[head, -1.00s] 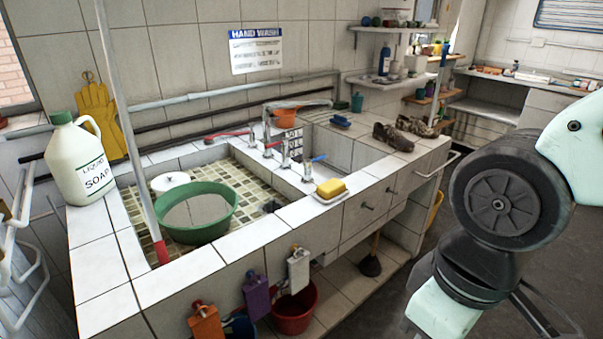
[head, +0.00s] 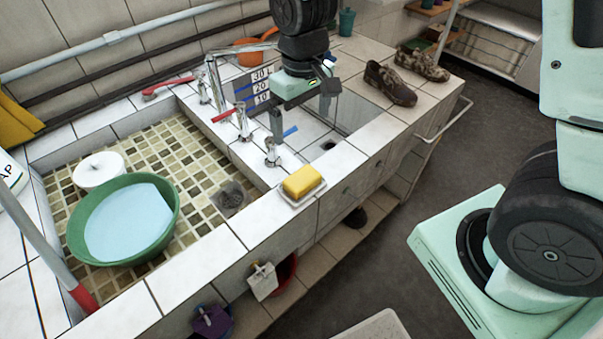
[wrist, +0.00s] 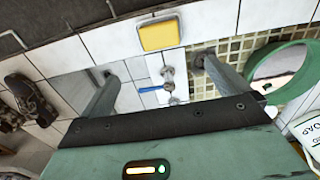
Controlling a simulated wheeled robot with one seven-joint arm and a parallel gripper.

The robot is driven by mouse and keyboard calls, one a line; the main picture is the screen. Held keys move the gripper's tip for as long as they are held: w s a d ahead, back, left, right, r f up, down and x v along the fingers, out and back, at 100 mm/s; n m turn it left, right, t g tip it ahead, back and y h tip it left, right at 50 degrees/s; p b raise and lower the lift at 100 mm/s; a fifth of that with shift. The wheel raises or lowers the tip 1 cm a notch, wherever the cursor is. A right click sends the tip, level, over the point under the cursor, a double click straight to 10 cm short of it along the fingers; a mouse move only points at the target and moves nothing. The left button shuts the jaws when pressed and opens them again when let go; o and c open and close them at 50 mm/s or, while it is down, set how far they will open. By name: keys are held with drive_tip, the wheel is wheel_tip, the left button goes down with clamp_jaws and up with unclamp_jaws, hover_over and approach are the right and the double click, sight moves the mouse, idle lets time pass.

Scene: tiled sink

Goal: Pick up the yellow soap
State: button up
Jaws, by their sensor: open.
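The yellow soap (head: 301,181) lies on a small white dish (head: 312,193) on the tiled front rim of the sink, near the divider between the basins. In the wrist view the soap (wrist: 158,36) is at the top centre, beyond my fingertips. My gripper (head: 300,128) points down over the right basin, behind the soap and higher than it. Its two fingers are wide apart with nothing between them. In the wrist view my gripper (wrist: 155,70) shows its fingers on either side of the taps, apart from the soap.
Metal taps (head: 242,122) with red and blue levers stand close to my gripper on the left. A green bowl (head: 122,218) and a white round lid (head: 99,171) are in the left basin. Brown shoes (head: 390,84) sit on the right counter. The rim around the soap is clear.

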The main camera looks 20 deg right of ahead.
drive_tip(key=p, duration=0.2)
hover_over(302, 177)
drive_tip(key=f, duration=1.2)
drive_tip(key=shift+w+d+f, duration=0.1)
drive_tip(key=shift+w+d, duration=0.05)
drive_tip(key=shift+d, duration=0.05)
drive_tip(key=shift+s+a+f+p, duration=0.15)
drive_tip(key=shift+f+p, duration=0.2)
drive_tip(key=shift+f, duration=0.65)
drive_tip(key=shift+s+a+f+p, duration=0.1)
drive_tip(key=shift+f+p, duration=0.25)
drive_tip(key=shift+f, duration=1.3)
drive_tip(key=c, duration=1)
